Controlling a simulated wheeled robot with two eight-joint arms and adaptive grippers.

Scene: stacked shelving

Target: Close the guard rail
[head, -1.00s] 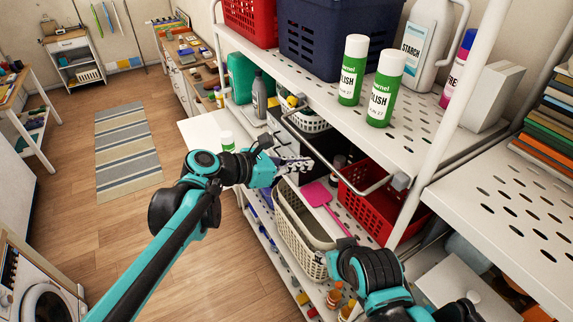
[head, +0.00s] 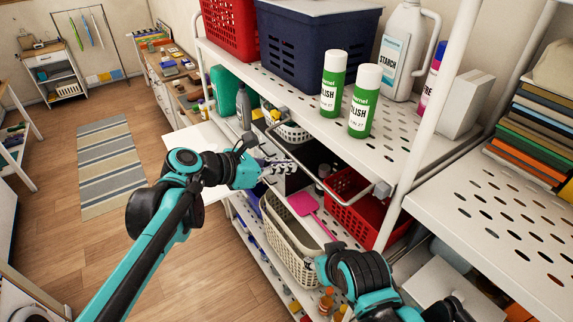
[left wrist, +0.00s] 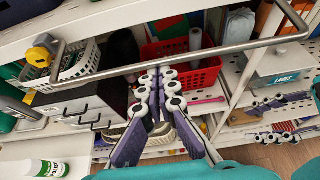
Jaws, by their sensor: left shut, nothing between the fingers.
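The guard rail is a thin grey metal bar (head: 318,158) standing out from the front of the upper shelf. In the left wrist view the bar (left wrist: 210,52) runs across the picture in front of the baskets. My left gripper (head: 287,172) is shut and empty, just outside the bar in the head view. In the left wrist view its fingertips (left wrist: 167,72) lie close below the bar; I cannot tell whether they touch it.
Two green polish cans (head: 348,98) and a starch jug (head: 402,52) stand on the upper shelf. A red basket (head: 362,212), a pink dustpan-like tool (head: 303,204) and a cream basket (head: 289,240) are below. Open wooden floor (head: 225,270) lies to the left.

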